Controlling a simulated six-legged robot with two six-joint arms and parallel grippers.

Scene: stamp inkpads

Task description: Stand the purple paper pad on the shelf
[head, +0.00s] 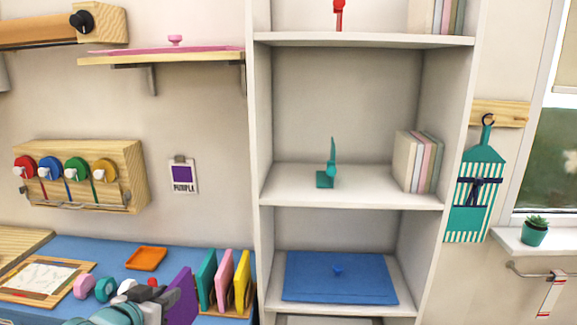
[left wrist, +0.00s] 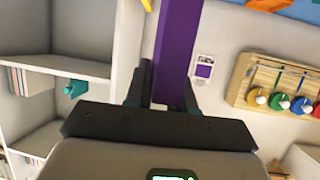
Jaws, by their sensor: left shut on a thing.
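The purple paper pad (head: 183,297) is a thin purple slab held upright above the blue table. My left gripper (head: 157,292) is shut on it, at the left of the slotted rack. In the left wrist view the purple pad (left wrist: 178,45) shows edge-on between the two dark fingers of the gripper (left wrist: 166,82). The white shelf unit (head: 262,190) stands to the right of the gripper. Its middle shelf (head: 285,185) holds a teal stand (head: 327,170) and several upright books. My right gripper is out of view.
Teal, pink and yellow pads (head: 225,280) stand in the rack just right of the purple pad. A blue mat with a knob (head: 335,285) covers much of the lower shelf. A purple-marked card (head: 183,175) hangs on the wall. Middle shelf is clear beside the teal stand.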

